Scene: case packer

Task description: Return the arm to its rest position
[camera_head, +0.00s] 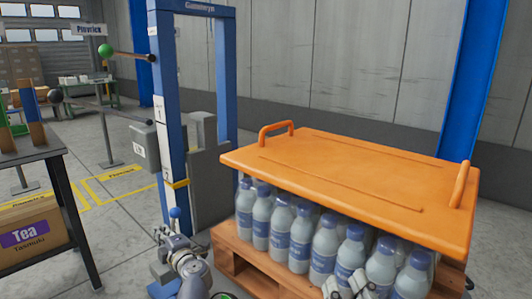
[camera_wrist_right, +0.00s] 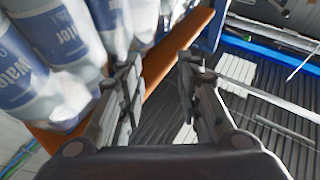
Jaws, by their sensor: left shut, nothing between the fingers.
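My left gripper (camera_head: 163,236) is at the foot of the blue machine post, low in the head view, beside a lever with a blue ball knob (camera_head: 175,212). It looks shut and empty; its fingertips are small in the picture. My right gripper (camera_head: 348,287) is at the bottom edge of the head view, in front of the water bottles (camera_head: 323,250). In the right wrist view its fingers (camera_wrist_right: 160,80) are apart with nothing between them. The bottles (camera_wrist_right: 65,35) stand close to its left finger there.
An orange lid with two handles (camera_head: 350,180) lies over the bottles, which stand on a wooden pallet (camera_head: 238,270). Levers with a green knob (camera_head: 106,50) and a black knob (camera_head: 56,96) stick out from the blue post (camera_head: 172,130). A dark table (camera_head: 68,190) and a Tea box (camera_head: 35,240) stand left.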

